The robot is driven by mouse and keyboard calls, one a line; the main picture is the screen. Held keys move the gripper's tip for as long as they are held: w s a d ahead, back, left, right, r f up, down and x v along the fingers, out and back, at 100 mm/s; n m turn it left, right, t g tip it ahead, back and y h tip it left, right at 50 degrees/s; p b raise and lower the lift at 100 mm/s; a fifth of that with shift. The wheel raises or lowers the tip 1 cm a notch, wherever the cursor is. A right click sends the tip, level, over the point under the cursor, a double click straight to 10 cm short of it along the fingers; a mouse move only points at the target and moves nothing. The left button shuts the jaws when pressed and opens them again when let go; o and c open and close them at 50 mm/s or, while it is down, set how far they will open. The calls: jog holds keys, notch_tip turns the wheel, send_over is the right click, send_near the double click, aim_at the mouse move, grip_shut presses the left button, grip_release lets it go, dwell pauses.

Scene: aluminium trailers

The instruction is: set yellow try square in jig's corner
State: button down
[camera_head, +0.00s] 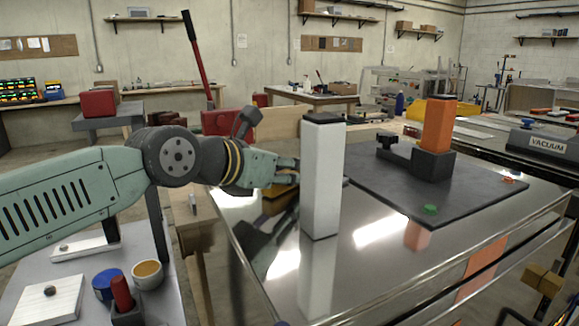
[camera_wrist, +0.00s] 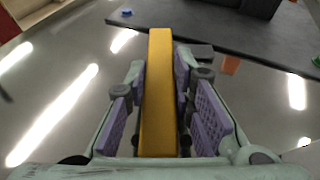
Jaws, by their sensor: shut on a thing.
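The yellow try square (camera_wrist: 159,95) lies between the purple pads of my gripper (camera_wrist: 158,90) in the wrist view, its bar pointing away. My gripper (camera_head: 288,176) is shut on it, above the shiny metal table, left of the dark mat. In the head view only a little yellow (camera_head: 278,190) shows under my gripper; the rest is hidden behind the white post. What looks like the jig is a dark block (camera_head: 432,165) with an orange upright (camera_head: 439,124), on the dark mat (camera_head: 400,190). I cannot make out its corner clearly.
A tall white post (camera_head: 323,180) with a dark top stands on the metal table (camera_head: 390,262), in front of my gripper in this view. A small green piece (camera_head: 430,209) lies on the mat. A side table (camera_head: 75,280) at lower left holds cups and blocks.

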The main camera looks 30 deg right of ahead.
jog(key=shift+f, duration=0.1)
jog(key=c, duration=1.8)
grip_release()
jog(key=shift+f, duration=0.1)
jog(key=o, duration=0.4)
jog(key=shift+o, duration=0.2)
